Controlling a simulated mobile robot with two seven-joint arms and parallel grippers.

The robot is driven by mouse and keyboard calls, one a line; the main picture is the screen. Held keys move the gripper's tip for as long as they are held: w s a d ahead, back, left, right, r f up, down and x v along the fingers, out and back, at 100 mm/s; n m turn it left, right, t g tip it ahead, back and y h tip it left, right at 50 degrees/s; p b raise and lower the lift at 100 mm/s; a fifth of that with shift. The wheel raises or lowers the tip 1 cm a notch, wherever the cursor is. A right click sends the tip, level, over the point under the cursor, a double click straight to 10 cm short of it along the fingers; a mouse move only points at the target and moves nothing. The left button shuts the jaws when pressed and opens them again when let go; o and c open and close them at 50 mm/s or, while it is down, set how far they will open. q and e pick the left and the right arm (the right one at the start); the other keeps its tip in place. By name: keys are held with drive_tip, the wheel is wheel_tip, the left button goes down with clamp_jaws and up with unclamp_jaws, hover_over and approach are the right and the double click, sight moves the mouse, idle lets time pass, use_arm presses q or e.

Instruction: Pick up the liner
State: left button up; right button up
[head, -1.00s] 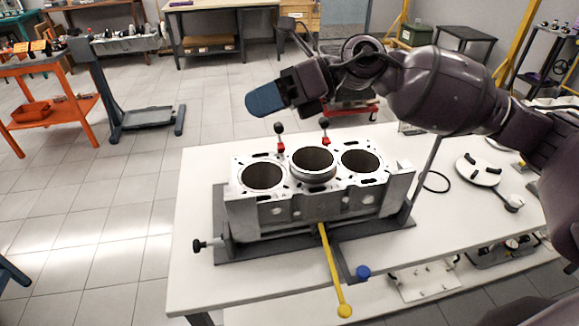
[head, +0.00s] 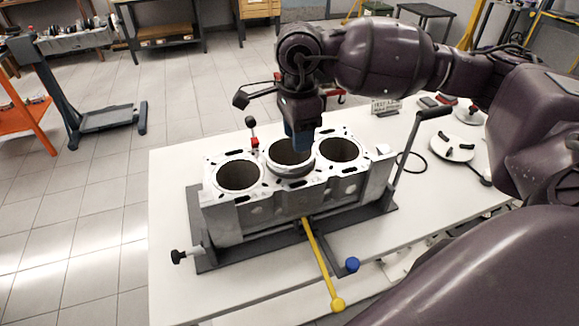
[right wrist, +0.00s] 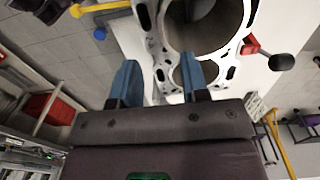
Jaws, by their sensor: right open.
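The liner (head: 290,172) is a grey metal ring in the middle bore of the engine block (head: 262,212), standing a little above the block's top face. My right gripper (head: 300,143) points down at the liner's far right rim, its blue fingers covering part of it. In the right wrist view the two blue fingers (right wrist: 160,72) are apart with nothing held between them. A large round opening (right wrist: 205,30) shows beyond them; I cannot tell for certain that it is the liner. Whether the fingers touch anything is unclear. My left gripper is not in view.
The block sits in a dark fixture on a white table (head: 175,172). A yellow-handled lever (head: 322,265) sticks out at the front, beside a blue knob (head: 352,264). A red clamp with a black knob (head: 251,122) stands behind the block. A dark-handled upright rod (head: 410,145) rises at the right.

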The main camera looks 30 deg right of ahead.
sight(290, 169)
drive_tip(key=shift+f, duration=4.1)
clamp_jaws()
